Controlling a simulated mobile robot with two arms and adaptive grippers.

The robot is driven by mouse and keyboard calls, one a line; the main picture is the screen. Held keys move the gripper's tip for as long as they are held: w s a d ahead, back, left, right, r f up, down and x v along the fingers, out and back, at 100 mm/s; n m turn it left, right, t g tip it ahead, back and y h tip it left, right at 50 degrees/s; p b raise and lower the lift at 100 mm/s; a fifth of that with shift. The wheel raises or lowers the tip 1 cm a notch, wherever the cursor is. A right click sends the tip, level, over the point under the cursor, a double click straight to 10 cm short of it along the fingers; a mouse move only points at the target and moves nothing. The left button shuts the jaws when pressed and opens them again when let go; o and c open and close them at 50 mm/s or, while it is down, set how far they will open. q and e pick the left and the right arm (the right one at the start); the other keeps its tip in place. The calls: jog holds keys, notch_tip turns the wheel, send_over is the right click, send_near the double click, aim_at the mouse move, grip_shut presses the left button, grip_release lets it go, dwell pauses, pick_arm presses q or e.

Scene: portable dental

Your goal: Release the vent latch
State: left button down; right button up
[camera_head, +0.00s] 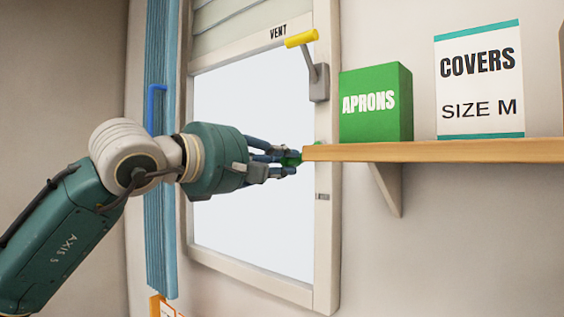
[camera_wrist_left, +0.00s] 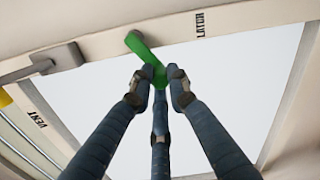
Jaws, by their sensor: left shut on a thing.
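The latch is a green handle on the right side of the window frame. In the head view only a little of the green handle (camera_head: 292,158) shows, beside the left end of the shelf. In the left wrist view the green handle (camera_wrist_left: 139,44) runs from the frame down between my fingertips, next to a label reading LATCH. My left gripper (camera_head: 282,164) is shut on the handle's free end; its fingers (camera_wrist_left: 160,82) close around it in the wrist view. My right gripper is not in view.
A yellow-tipped lever (camera_head: 301,38) sits above on the frame, near the word VENT. A wooden shelf (camera_head: 450,150) juts out just right of my left gripper, holding a green APRONS box (camera_head: 376,115) and a white COVERS box (camera_head: 479,85). A blue curtain (camera_head: 161,225) hangs left.

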pick_arm(q)
jog(key=c, duration=1.7)
grip_release()
jog(key=shift+r, duration=0.1)
jog(key=shift+o, duration=0.2)
jog(key=v, duration=1.2)
